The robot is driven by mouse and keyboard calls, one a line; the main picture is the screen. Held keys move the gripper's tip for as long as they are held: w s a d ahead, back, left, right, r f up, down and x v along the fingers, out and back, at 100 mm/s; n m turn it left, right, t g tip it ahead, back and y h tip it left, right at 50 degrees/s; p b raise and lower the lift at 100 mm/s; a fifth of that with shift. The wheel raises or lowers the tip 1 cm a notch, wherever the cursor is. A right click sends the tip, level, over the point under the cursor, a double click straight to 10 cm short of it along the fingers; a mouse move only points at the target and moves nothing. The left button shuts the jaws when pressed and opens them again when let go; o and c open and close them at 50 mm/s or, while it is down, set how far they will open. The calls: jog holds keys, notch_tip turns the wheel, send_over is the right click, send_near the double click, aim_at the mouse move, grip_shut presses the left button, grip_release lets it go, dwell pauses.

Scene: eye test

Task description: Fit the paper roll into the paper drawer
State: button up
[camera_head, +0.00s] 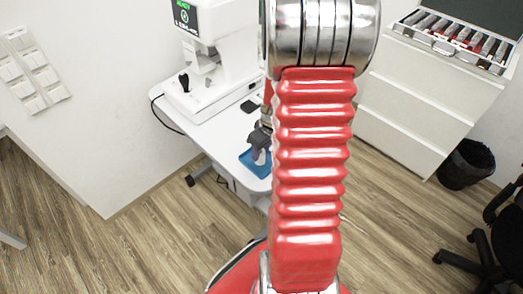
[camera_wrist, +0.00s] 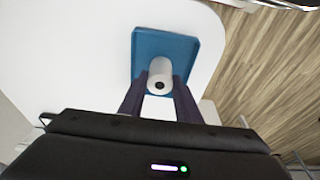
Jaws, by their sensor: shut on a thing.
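The white paper roll (camera_wrist: 160,70) shows in the wrist view, with its dark core hole facing the camera. My gripper (camera_wrist: 160,80) is shut on it, one dark finger on each side. The roll is over the blue tray (camera_wrist: 183,45); I cannot tell whether it still touches the tray. In the head view my gripper (camera_head: 261,140) is low over the tray (camera_head: 247,161), and the roll cannot be made out. The white eye-test machine (camera_head: 222,80) stands on the table to the left of my gripper. I cannot make out a paper drawer on it.
A white drawer cabinet (camera_head: 415,90) with an open lens case (camera_head: 455,40) stands at the right. A black bin (camera_head: 466,165) and an office chair are near it. My red arm hides the middle.

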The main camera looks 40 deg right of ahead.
jog(key=shift+r, duration=0.1)
jog(key=shift+w+v, duration=0.2)
jog(key=shift+v, duration=0.7)
jog(key=shift+w+v, duration=0.25)
jog(key=shift+v, duration=0.7)
jog(key=shift+r, duration=0.1)
jog(key=w+a+r, duration=0.2)
jog(key=w+a, duration=0.6)
jog(key=a, duration=0.5)
jog(key=w+a+r, duration=0.3)
jog(key=w+a, duration=0.6)
jog(key=a, duration=0.5)
jog(key=shift+w+a+r, duration=0.15)
jog(key=shift+w+r, duration=0.05)
jog(key=shift+r, duration=0.1)
jog(key=shift+s, duration=0.15)
